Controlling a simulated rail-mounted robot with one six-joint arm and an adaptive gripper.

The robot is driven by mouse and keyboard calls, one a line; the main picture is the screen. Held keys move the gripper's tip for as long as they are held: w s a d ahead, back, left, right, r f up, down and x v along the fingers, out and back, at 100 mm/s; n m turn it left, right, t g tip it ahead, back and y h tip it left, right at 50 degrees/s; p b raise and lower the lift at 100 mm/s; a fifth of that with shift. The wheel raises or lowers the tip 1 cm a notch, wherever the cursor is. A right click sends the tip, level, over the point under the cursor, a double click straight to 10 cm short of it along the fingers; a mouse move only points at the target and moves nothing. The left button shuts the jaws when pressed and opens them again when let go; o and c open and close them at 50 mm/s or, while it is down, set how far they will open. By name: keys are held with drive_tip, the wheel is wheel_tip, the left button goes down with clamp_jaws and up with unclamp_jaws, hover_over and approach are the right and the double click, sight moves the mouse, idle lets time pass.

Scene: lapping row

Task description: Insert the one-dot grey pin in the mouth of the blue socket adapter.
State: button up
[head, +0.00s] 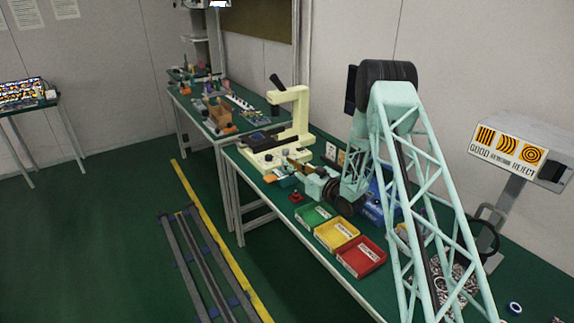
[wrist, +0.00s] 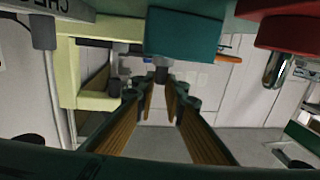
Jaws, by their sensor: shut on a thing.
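My gripper (head: 296,165) reaches left over the bench from the arm, its brown fingers close to the cream machine. In the wrist view the brown-padded fingers (wrist: 162,100) run towards the middle. A small dark grey piece (wrist: 161,73), which looks like the grey pin, sits between their tips; its dot cannot be made out. A teal-blue block (wrist: 185,32) lies just beyond the tips and may be the blue socket adapter; its mouth is not visible. A light blue piece (head: 287,182) shows beneath the gripper in the head view. Whether pin and block touch cannot be told.
The cream machine (head: 300,112) stands close behind the gripper. A small red base (head: 296,198) stands in front. Green (head: 313,217), yellow (head: 336,234) and red (head: 361,257) trays line the bench's front edge. A blue bin (head: 377,211) is partly behind my arm.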

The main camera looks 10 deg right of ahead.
drive_tip(key=shift+r, duration=0.2)
drive_tip(key=shift+r+p, duration=0.45)
drive_tip(key=shift+r, duration=0.8)
drive_tip(key=s+a+r+p, duration=0.2)
drive_tip(key=s, duration=1.3)
drive_tip(key=shift+s+a, duration=0.3)
drive_tip(key=shift+s, duration=0.1)
drive_tip(key=shift+w+r, duration=0.1)
